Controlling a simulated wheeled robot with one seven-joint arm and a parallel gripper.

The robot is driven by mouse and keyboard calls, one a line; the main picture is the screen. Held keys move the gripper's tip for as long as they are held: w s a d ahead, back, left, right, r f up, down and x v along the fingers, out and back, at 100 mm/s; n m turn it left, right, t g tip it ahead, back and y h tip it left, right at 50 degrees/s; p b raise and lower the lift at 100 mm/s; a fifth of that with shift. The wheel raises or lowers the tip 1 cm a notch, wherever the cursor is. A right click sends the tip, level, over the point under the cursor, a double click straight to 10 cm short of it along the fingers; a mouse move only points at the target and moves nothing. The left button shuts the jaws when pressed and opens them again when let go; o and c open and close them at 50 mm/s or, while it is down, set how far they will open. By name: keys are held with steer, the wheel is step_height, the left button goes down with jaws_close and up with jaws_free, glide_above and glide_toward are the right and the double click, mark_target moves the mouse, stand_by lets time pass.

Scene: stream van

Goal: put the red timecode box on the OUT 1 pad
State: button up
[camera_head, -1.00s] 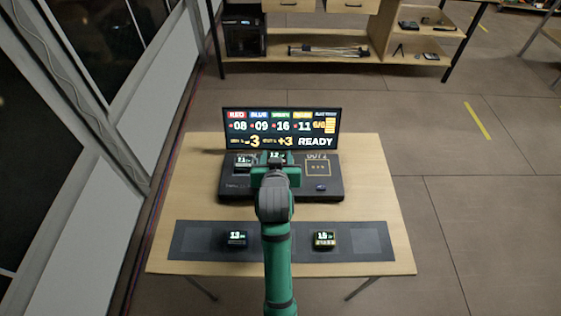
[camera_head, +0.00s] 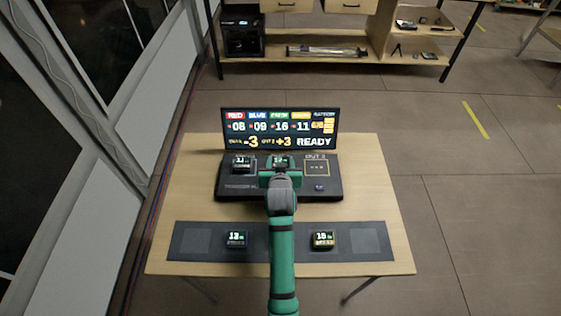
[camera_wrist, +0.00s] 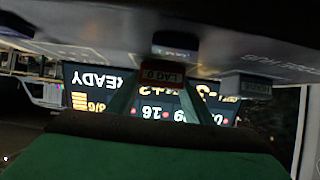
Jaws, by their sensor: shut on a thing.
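My gripper (camera_head: 280,172) is over the middle of the dark console, shut on a small box (camera_head: 281,160) with a lit display reading about 12. Another dark box (camera_head: 242,164), display about 11, sits on the console's left side, where the pad's name is unreadable. The OUT 2 pad (camera_head: 317,168) on the right is bare.
A screen (camera_head: 280,128) stands behind the console (camera_head: 229,190). A blue button (camera_head: 319,187) is at its front right. On the front mat (camera_head: 260,242) are a blue-edged box (camera_head: 236,239) and a yellow-edged box (camera_head: 323,240). The wooden table (camera_head: 375,190) is clear to the right.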

steer(key=o, duration=1.1)
steer(key=shift+f, duration=0.15)
steer(key=shift+w, duration=0.1)
steer(key=v, duration=1.2)
